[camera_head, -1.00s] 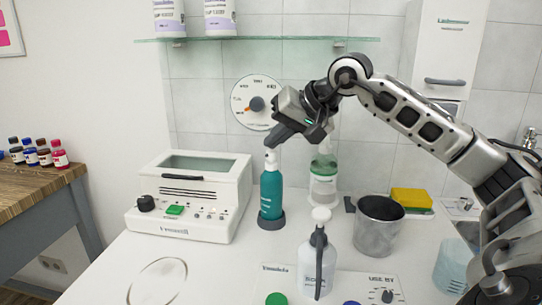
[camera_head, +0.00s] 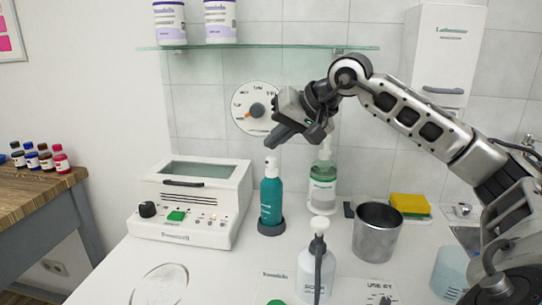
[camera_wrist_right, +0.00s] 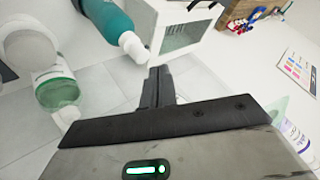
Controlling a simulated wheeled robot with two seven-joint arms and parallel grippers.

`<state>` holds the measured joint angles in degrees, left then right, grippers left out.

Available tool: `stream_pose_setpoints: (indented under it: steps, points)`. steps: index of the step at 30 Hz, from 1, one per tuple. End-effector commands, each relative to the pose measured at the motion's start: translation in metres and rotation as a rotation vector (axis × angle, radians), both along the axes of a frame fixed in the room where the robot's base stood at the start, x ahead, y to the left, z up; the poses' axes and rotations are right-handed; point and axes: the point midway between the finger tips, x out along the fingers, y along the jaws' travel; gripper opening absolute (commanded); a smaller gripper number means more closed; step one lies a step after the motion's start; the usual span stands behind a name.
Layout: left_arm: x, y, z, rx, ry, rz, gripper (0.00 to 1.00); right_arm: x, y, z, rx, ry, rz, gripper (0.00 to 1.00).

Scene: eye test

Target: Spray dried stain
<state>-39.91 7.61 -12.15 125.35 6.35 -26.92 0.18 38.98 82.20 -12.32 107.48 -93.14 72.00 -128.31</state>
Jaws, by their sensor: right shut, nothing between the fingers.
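A pale ring-shaped mark (camera_head: 160,285) lies on the white counter at the front left; it may be the dried stain. A white bottle with a grey trigger-like part (camera_head: 309,272) stands upright at the front centre. A teal bottle (camera_head: 271,197) with a white top stands in a dark round base; it also shows in the right wrist view (camera_wrist_right: 108,18). My right gripper (camera_head: 272,143) is shut and empty, just above the teal bottle's top in the head view; its fingertips show in the wrist view (camera_wrist_right: 160,70). My left gripper is not in view.
A white benchtop device (camera_head: 215,205) stands at the left. A green-and-clear bottle (camera_head: 323,187), a metal beaker (camera_head: 377,233) and a yellow sponge (camera_head: 409,203) stand at the right. A glass shelf (camera_head: 260,48) with tubs is above. The counter between the ring and the device is clear.

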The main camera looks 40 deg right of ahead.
Motion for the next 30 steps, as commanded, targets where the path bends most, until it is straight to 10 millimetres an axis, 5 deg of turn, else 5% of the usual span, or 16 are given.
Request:
stream_pose_setpoints:
  steps: [11, 30]
  points:
    - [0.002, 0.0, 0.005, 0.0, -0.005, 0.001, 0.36, 0.0, 0.0, 0.005, 0.0, -0.001, -0.001, 0.0]
    - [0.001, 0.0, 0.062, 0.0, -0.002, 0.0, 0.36, 0.0, 0.0, 0.063, 0.0, -0.001, 0.0, 0.0]
